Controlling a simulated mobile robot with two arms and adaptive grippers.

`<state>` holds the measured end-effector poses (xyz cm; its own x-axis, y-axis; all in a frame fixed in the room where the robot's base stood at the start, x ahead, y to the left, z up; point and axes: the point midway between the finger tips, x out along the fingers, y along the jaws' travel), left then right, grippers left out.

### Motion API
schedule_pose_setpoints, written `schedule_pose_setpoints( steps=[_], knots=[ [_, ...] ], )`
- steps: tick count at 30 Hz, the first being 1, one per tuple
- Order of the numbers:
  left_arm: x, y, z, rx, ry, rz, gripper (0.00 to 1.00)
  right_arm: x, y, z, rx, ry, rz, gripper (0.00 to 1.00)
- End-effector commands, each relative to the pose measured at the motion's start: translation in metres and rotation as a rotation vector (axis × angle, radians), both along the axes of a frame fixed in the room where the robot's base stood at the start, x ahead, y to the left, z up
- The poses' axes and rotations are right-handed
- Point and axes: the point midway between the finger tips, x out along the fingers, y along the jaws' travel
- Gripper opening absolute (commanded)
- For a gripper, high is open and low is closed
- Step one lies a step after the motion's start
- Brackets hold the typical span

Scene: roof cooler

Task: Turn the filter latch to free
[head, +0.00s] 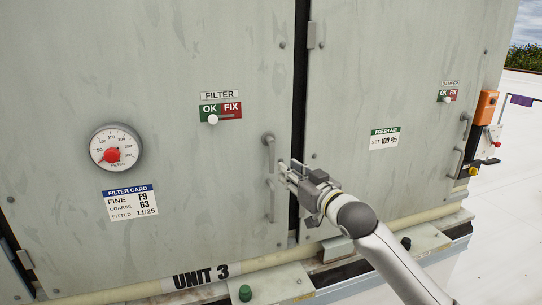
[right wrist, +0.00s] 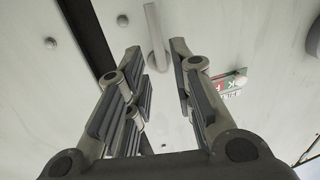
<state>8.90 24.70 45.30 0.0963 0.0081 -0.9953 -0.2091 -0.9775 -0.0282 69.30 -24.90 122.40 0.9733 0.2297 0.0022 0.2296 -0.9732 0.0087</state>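The filter latch (head: 267,153) is a slim grey upright bar near the right edge of the left door. A grey upright handle (head: 270,203) stands just below it. My right gripper (head: 284,168) is at the door, beside the latch's lower end. In the right wrist view its fingers (right wrist: 156,50) are spread apart. A grey bar (right wrist: 154,30) shows beyond and between the fingertips there; I cannot tell whether it is latch or handle, or whether it is touched. The filter sign (head: 221,111) reads OK and FIX, with a white knob below OK. My left gripper is not in view.
A dial gauge (head: 116,147) with a red centre and a filter card (head: 130,203) are on the left door. A dark gap (head: 299,90) separates it from the right door (head: 395,70). An orange box (head: 486,107) hangs at the right. A pale ledge runs below.

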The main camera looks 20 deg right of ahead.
Motion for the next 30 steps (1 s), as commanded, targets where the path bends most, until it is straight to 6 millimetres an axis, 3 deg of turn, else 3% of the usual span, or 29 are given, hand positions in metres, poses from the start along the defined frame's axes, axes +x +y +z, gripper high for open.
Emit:
schedule_pose_setpoints(
  steps=[12,18,30],
  knots=[
    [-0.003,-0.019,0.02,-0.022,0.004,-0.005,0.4,0.058,0.013,0.002,0.001,0.002,-0.002,0.23],
    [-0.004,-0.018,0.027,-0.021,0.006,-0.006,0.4,0.083,0.019,0.001,0.0,0.002,-0.002,0.23],
    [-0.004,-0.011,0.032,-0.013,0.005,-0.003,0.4,0.102,0.024,-0.001,-0.001,0.002,-0.001,0.23]
  ],
)
